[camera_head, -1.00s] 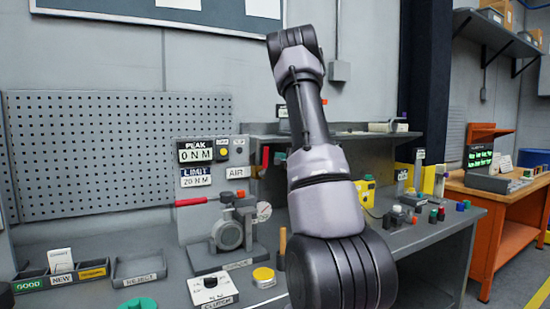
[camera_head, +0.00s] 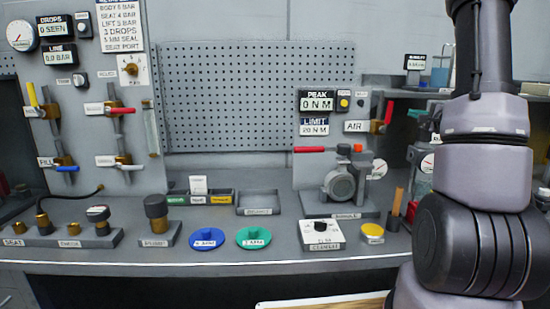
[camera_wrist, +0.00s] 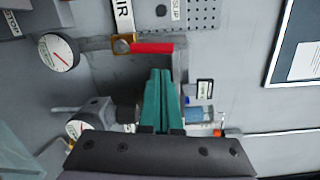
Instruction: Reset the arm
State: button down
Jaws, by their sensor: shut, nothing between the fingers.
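My gripper (camera_wrist: 158,100) shows in the wrist view as two teal fingers pressed together, with nothing between them. It is raised in front of the bench's back panel and appears clear of everything. A red-handled air valve (camera_wrist: 150,47) lies just beyond the fingertips in that view. In the head view my arm rises at the right and leaves the top edge, so the gripper itself is out of that picture.
The bench holds a valve actuator (camera_head: 340,184), a blue disc (camera_head: 207,239), a green disc (camera_head: 253,238) and a yellow-topped round part (camera_head: 372,232). A pegboard (camera_head: 235,95) stands behind. A panel with several levers (camera_head: 100,110) stands at the left.

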jog(key=s+a+r+n+g+y, duration=0.2)
jog(key=a+r+n+y, duration=0.15)
jog(key=a, duration=0.55)
jog(key=s+a+r+n+g+y, duration=0.2)
jog(key=a+y, duration=0.2)
jog(key=a, duration=0.5)
jog(key=s+a+n+g, duration=0.5)
jog(key=s+a+g, duration=0.2)
jog(key=s+a, duration=0.5)
jog(key=s+d+n+h, duration=0.1)
jog(key=s+n+h, duration=0.3)
jog(key=s, duration=0.8)
jog(key=h, duration=0.2)
jog(key=shift+d+h, duration=0.2)
jog(key=shift+h, duration=0.15)
